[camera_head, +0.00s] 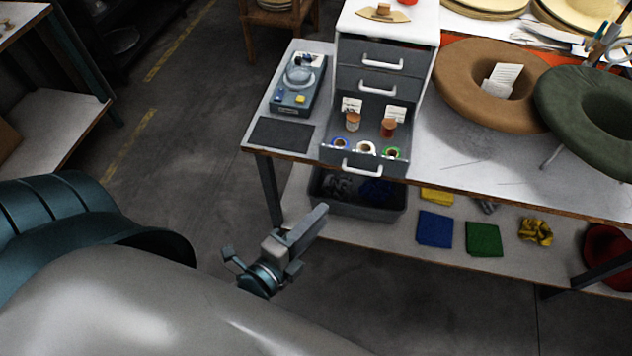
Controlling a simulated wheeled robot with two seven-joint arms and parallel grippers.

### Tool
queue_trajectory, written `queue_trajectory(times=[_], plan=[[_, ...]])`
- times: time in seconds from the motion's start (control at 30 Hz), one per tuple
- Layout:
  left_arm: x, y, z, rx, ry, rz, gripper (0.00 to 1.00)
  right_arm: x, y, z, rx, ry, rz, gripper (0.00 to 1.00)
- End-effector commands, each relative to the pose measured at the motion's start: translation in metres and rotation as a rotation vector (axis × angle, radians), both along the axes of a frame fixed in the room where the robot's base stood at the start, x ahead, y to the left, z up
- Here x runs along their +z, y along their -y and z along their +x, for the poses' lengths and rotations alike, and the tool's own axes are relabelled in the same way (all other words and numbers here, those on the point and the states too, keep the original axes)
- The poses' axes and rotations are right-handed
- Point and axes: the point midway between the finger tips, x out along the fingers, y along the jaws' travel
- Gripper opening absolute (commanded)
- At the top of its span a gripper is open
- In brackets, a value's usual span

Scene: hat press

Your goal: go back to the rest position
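My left gripper (306,228) is in the lower middle of the head view, in front of the workbench and over the floor. Its fingers point up and to the right. They lie together as one grey block with no gap that I can see, and nothing shows between them. The gripper stands apart from the drawer unit and, in the picture, just below the dark bin under the bench. My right gripper is not in view.
The workbench (470,172) carries a drawer unit (384,60) with its lowest drawer (348,168) pulled out, holding spools. A small device (298,84) stands left of it; brown (462,72) and green hat forms (575,105) stand right. A bin (385,212) and folded cloths lie below. Floor (205,130) at left is clear.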

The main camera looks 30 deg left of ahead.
Motion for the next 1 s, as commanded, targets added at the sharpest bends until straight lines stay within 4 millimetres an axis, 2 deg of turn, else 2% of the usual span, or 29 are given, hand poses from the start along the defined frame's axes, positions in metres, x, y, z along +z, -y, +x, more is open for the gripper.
queue_trajectory(times=[0.53,0.67,0.77,0.87,0.97,1.0], plan=[[0.000,0.000,0.000,0.000,-0.001,0.000,0.27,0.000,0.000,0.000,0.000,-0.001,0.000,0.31],[-0.009,0.000,0.000,0.001,-0.015,-0.010,0.27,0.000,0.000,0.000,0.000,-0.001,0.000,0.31],[-0.029,0.001,0.001,0.006,-0.050,-0.035,0.27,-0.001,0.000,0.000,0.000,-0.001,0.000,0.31],[-0.064,0.001,0.000,0.017,-0.110,-0.079,0.27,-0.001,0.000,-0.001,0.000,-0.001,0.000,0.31],[-0.114,0.001,-0.003,0.039,-0.197,-0.143,0.27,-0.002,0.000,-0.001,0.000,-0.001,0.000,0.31],[-0.136,0.001,-0.005,0.052,-0.237,-0.171,0.27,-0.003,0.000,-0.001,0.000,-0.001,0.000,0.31]])
